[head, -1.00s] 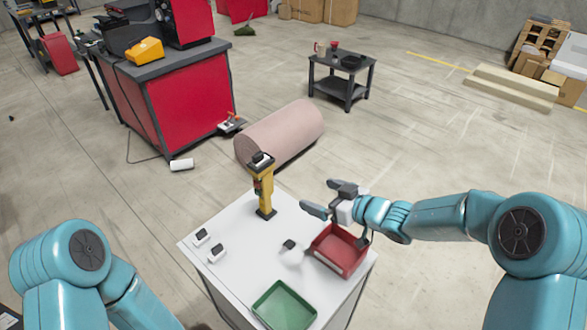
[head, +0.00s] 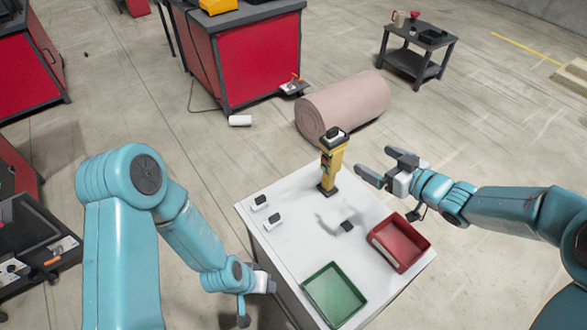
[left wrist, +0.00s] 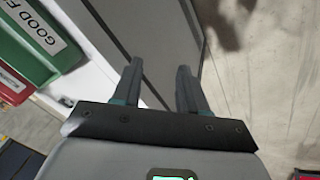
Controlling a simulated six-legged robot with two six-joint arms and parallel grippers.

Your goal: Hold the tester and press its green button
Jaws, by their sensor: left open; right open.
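The tester is a yellow upright device (head: 331,168) with a black top and dark base, standing at the back of the white table in the head view. Small red and green spots show on its left face; I cannot make out the button clearly. My right gripper (head: 374,162) is open and empty, its fingers pointing left toward the tester with a gap between. My left gripper is low beside the table's near left side in the head view; in the left wrist view (left wrist: 158,75) its fingers are apart with nothing between them.
The white table (head: 293,240) carries a red tray (head: 398,243) at right, a green tray (head: 334,295) in front, two small black-and-white pieces (head: 260,203) at left and a dark piece (head: 346,226) in the middle. A pink roll (head: 343,106) lies on the floor behind.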

